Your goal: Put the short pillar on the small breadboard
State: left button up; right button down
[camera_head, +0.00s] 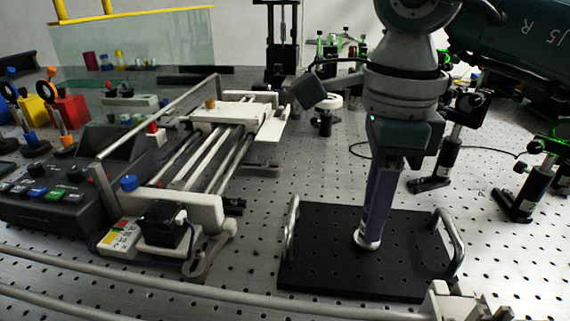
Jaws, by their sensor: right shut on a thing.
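The small breadboard (328,272) is a black plate with holes and a metal handle at each side. It lies on the optical table in the lower middle right. My right gripper (372,226) points straight down over the breadboard's middle. It is shut on the short pillar (367,241), of which only a light metal round end shows below the fingertips. The rest of the pillar is hidden by the fingers. The pillar looks upright, its low end at or very close to the breadboard's surface; I cannot tell whether they touch. My left gripper is not in view.
A white rail stage (215,145) and a dark keypad console (62,195) stand at the left. Black post mounts (450,150) stand at the right. A long grey rail (200,292) runs along the front edge. Table surface between stage and breadboard is clear.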

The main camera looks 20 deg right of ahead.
jog(key=shift+f, duration=0.2)
jog(key=shift+f, duration=0.1)
jog(key=c, duration=0.7)
grip_release()
notch_tip(320, 180, up, 12)
jog(key=shift+p, duration=0.3)
jog(key=shift+s, duration=0.1)
